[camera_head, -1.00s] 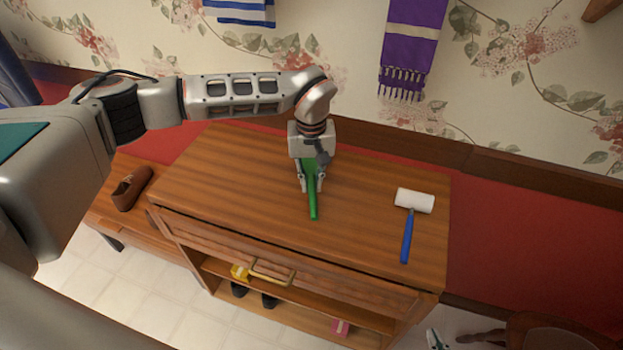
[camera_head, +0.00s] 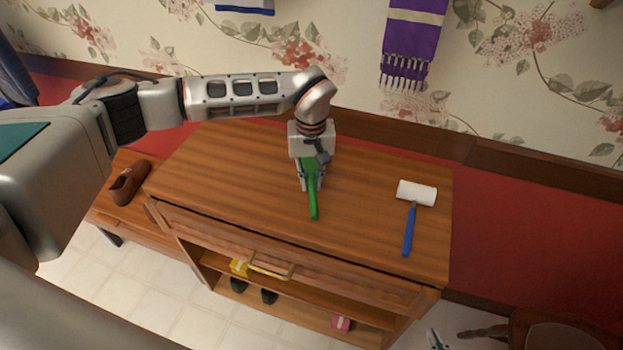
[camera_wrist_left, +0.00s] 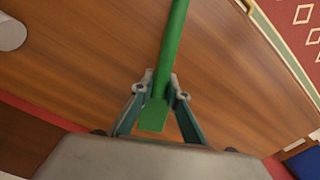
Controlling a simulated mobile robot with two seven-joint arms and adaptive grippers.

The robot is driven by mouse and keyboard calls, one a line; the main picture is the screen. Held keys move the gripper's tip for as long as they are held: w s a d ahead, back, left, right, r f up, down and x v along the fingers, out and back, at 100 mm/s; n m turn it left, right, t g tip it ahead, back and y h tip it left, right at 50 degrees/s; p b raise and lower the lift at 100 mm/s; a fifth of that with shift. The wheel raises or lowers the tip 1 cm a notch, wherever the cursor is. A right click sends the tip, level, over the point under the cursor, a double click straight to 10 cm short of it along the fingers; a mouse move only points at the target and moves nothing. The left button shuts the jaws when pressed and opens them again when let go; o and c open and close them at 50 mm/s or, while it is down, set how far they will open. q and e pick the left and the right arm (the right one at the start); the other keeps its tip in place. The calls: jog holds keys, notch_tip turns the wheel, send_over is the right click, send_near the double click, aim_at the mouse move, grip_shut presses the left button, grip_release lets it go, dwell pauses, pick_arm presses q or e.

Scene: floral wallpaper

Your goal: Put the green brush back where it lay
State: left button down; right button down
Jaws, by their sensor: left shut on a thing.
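The green brush (camera_head: 313,201) is in my left gripper (camera_head: 312,184), above or on the wooden cabinet top (camera_head: 240,165). Its handle points toward the front edge of the cabinet. In the left wrist view, my left gripper (camera_wrist_left: 160,90) has its two fingers on either side of the green brush (camera_wrist_left: 171,55) and is shut on it. I cannot tell whether the brush touches the wood. Part of it is hidden under the gripper. My right gripper is not in view.
A lint roller with a white head (camera_head: 416,193) and blue handle lies on the right of the cabinet top. A brown shoe (camera_head: 129,183) rests on a lower surface at left. Shelves below hold a yellow item (camera_head: 239,267) and a pink item (camera_head: 341,323). The left cabinet top is clear.

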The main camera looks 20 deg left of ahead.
pick_arm(q)
jog(key=shift+f, duration=0.25)
jog(key=c, duration=1.9)
grip_release()
notch_tip(320, 180, up, 12)
jog(key=shift+s, duration=0.15)
